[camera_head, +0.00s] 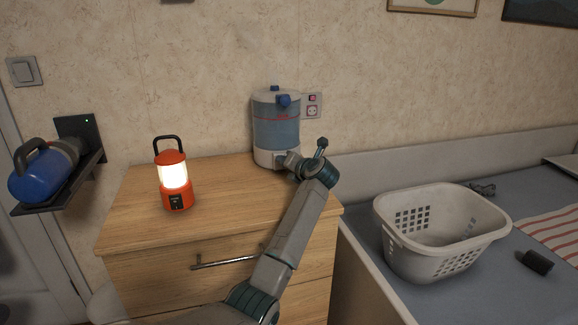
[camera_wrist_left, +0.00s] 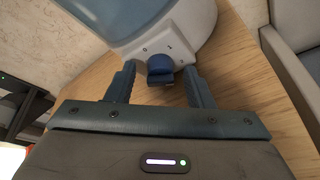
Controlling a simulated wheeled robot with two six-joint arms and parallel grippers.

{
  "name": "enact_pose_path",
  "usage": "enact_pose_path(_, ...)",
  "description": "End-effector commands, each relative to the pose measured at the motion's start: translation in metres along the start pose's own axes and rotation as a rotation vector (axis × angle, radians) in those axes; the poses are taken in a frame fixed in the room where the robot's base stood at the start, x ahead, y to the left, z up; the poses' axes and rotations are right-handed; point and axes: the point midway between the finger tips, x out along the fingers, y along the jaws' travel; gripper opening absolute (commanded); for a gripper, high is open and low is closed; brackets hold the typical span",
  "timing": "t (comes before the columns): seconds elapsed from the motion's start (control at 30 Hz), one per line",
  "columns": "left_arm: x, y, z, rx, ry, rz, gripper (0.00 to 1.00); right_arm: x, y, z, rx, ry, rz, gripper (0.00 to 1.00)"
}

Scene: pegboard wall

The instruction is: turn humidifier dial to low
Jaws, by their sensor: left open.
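The humidifier (camera_head: 276,128) is a white and translucent blue tank with a blue knob on top. It stands upright at the back right of the wooden dresser, by the wall. In the left wrist view, its blue dial (camera_wrist_left: 160,66) sits low on the white base, with small marks above it to the left and right. My left gripper (camera_wrist_left: 159,72) is open, its two fingers on either side of the dial, with gaps visible. In the head view, my left gripper (camera_head: 288,160) is at the humidifier's base, and the arm partly hides the dial. My right gripper is not in view.
A lit orange lantern (camera_head: 174,181) stands on the left of the dresser (camera_head: 222,205). A wall outlet (camera_head: 312,106) is behind the humidifier. A white basket (camera_head: 440,232) is on the bed at right.

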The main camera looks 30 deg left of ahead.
Motion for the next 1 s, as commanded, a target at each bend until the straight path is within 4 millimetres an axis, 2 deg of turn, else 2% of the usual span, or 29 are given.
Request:
enact_pose_path(0.03, -0.0002, -0.0001, 0.0, 0.0, 0.0, 0.0, 0.48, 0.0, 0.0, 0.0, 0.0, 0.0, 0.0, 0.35)
enact_pose_path(0.2, -0.0003, -0.0002, -0.0001, 0.0, 0.0, 0.0, 0.14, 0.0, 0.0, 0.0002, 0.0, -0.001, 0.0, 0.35)
enact_pose_path(0.27, -0.0003, -0.0002, -0.0002, 0.001, 0.0, 0.0, 0.05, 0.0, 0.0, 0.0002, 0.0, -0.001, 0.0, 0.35)
enact_pose_path(0.67, -0.0005, 0.0011, -0.0002, -0.063, -0.003, -0.023, 0.05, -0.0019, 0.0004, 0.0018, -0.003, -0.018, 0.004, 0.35)
enact_pose_path(1.0, 0.0, 0.0037, -0.0016, -0.306, -0.017, -0.109, 0.05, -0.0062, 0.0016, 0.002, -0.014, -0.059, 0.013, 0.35)
